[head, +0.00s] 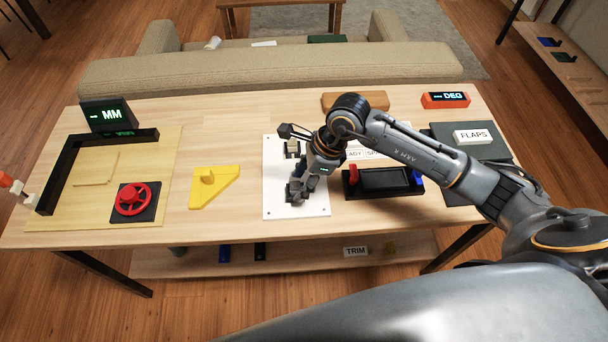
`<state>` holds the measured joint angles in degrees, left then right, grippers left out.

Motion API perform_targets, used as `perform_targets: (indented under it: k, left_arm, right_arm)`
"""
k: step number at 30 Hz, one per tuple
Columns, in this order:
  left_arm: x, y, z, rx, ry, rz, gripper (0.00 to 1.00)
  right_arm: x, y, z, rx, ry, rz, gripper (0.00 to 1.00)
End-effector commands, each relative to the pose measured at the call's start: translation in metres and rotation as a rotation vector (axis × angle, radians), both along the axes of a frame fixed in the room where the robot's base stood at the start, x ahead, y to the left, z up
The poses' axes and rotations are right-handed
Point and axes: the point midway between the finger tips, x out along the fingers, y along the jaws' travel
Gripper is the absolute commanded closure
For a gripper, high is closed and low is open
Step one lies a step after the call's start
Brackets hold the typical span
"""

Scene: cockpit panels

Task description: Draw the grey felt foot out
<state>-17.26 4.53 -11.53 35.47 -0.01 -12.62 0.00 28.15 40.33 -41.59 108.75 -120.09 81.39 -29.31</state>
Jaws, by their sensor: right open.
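My right gripper (299,193) reaches in from the right and points down over a white panel (282,207) in the middle of the table. It is open, with its fingers low over the panel's front half. A small dark grey block (292,150) sits on the panel's back part, next to the gripper's wrist. I cannot make out a grey felt foot for certain; the gripper hides part of the panel, and dark grey shapes at its fingertips blend with the fingers. I cannot tell whether they touch anything. My left gripper is not in view.
Left of the panel are a yellow bracket (214,187) and a red handwheel (132,199) on a board. Right of it, under my arm, lies a black tray (384,183) with red and blue ends. A FLAPS label (473,136) is farther right. The wood between bracket and panel is clear.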

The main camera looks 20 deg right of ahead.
Motion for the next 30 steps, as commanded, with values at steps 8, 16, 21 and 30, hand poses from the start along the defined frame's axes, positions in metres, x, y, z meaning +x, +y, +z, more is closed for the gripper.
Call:
perform_targets:
  k: [8,16,21,30]
  left_arm:
    - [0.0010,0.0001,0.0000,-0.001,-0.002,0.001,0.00]
    - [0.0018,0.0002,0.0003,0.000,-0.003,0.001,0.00]
    - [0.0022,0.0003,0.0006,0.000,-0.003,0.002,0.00]
    - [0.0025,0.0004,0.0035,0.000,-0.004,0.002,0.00]
  right_arm:
    - [0.0000,-0.0001,0.0002,0.000,0.000,0.000,0.78]
    - [0.0001,-0.0001,0.0007,0.000,0.000,0.000,1.00]
    - [0.0001,-0.0001,0.0015,0.001,0.000,0.000,1.00]
    - [0.0003,-0.0002,0.0060,0.001,-0.001,0.000,1.00]
